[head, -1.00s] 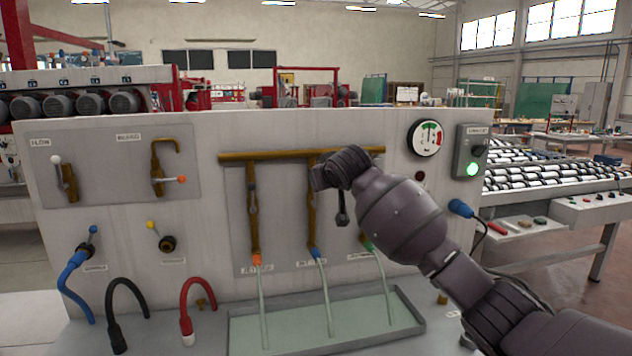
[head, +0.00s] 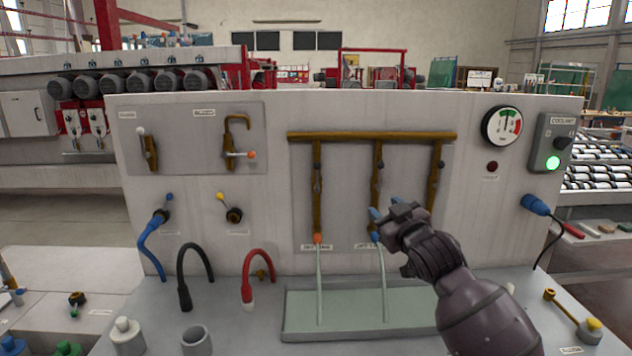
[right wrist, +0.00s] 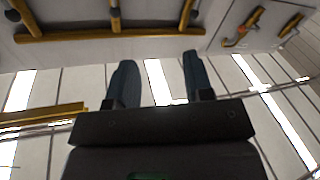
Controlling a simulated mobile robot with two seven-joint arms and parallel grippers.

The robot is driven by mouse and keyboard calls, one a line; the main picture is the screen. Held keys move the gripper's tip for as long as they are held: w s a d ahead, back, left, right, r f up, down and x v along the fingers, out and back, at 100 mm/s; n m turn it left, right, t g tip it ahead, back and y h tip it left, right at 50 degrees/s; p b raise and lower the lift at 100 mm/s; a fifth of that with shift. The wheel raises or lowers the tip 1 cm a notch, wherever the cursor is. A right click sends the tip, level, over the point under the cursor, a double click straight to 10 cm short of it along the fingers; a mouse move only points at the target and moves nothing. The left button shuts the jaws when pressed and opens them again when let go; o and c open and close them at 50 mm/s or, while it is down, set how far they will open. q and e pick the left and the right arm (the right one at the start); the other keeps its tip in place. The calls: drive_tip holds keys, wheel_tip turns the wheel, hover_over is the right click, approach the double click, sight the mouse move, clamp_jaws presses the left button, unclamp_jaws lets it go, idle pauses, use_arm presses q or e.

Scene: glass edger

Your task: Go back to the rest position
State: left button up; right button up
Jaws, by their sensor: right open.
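My right gripper (head: 388,213) is raised in front of the machine's grey-white panel (head: 265,215), over the tray at the lower middle. Its blue-grey fingers are apart with nothing between them. The right wrist view also shows the two fingers of this gripper (right wrist: 160,82) spread and empty, with brown pipes at the top of the picture. In the head view, the gripper and forearm hide the lower part of the right-hand pipe and part of the tray. I cannot tell the gap between gripper and panel. My left gripper does not show.
Brown pipes (head: 372,136) with valves run down the panel to a shallow tray (head: 300,335); water streams fall into it. Blue (head: 148,250), black (head: 183,265) and red (head: 250,270) hoses stand at left. A gauge (head: 502,126) and green-lit coolant box (head: 553,150) are at right.

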drive_tip(key=s+d+f+m+g+h, duration=0.2)
drive_tip(key=s+d+f, duration=0.2)
drive_tip(key=s+f, duration=0.9)
drive_tip(key=s+d+f+m+g+h, duration=0.1)
drive_tip(key=s+d+f, duration=0.3)
drive_tip(key=s+f, duration=0.8)
drive_tip(key=s+d+f+m+g+h, duration=0.2)
drive_tip(key=s+d+f+m+g, duration=0.1)
drive_tip(key=s+f, duration=1)
drive_tip(key=shift+s+d+f+h, duration=0.3)
drive_tip(key=shift+s+d, duration=0.15)
drive_tip(key=shift+d, duration=0.35)
